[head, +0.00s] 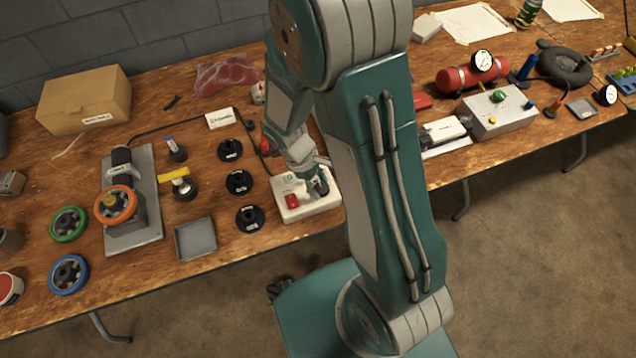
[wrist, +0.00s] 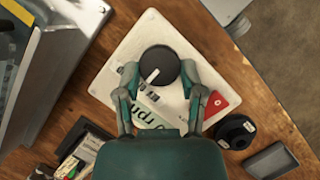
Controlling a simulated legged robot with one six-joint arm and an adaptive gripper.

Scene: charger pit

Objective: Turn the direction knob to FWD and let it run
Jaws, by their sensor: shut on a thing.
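The white control box (head: 307,207) sits near the front edge of the bench, below my arm in the head view. In the wrist view the box (wrist: 112,76) has a round black knob (wrist: 160,66) with a white pointer line that slants toward the lower left. My gripper (wrist: 160,74) is shut on the knob, one finger on each side. A red button or switch shows on the box in the head view (head: 293,201) and at the right in the wrist view (wrist: 219,105). My gripper and wrist hide part of the box's lettering, and I cannot read the position labels.
A motor stand with an orange wheel (head: 116,204) is at left, beside green (head: 68,224) and blue (head: 68,274) wheels. Several black hubs (head: 238,182) and a grey tray (head: 195,239) lie left of the box. A grey-white box (head: 497,112) and a red cylinder (head: 466,78) stand at right.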

